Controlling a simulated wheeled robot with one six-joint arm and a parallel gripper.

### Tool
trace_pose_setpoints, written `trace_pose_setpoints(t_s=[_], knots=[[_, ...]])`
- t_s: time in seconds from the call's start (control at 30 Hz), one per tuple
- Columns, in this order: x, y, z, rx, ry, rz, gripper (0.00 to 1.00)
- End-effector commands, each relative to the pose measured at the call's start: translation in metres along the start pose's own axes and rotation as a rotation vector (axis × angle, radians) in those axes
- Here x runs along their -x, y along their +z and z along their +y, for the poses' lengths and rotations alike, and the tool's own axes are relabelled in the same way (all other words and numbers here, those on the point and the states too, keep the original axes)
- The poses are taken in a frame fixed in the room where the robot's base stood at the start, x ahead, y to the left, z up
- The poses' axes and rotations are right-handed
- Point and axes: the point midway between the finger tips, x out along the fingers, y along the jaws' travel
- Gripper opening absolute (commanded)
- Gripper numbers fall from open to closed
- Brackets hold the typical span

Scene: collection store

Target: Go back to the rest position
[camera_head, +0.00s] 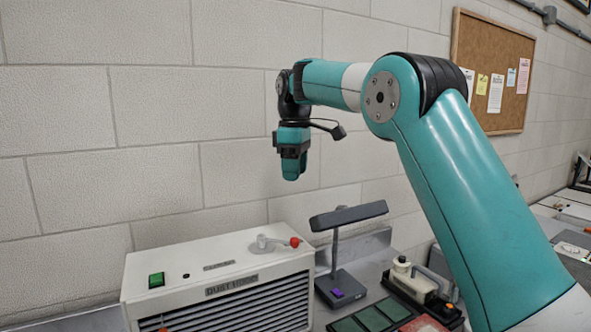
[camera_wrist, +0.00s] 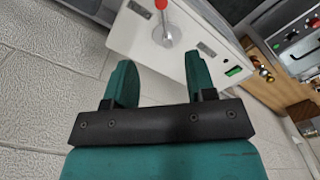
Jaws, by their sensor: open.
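My gripper (camera_head: 291,172) points down in the head view, held in the air in front of the block wall and above the dust hood. In the wrist view its two teal fingers (camera_wrist: 156,82) stand apart with nothing between them. The dust hood (camera_head: 215,278) is a cream box with a grille, a green button and a label. Its lever with a red knob (camera_head: 294,242) is on top; the lever also shows beyond the fingers in the wrist view (camera_wrist: 164,28). My gripper is apart from both.
A dark lamp (camera_head: 348,216) stands right of the hood. A cork board (camera_head: 491,65) hangs on the wall (camera_head: 150,110). The air left of my gripper is free.

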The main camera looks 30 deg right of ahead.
Motion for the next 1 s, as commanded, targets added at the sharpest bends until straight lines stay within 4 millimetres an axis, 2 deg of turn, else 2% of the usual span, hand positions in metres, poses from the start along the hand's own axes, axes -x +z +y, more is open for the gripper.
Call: trace_pose_setpoints(t_s=[0.4,0.57,0.67,0.77,1.0], knots=[[-0.001,0.0,-0.001,0.0,0.0,0.0,0.51],[-0.006,-0.001,-0.018,-0.001,0.004,0.007,0.51],[-0.015,0.0,-0.046,-0.003,0.008,0.022,0.51],[-0.028,0.004,-0.084,-0.011,0.005,0.047,0.51],[-0.069,0.028,-0.184,-0.044,-0.043,0.123,0.51]])
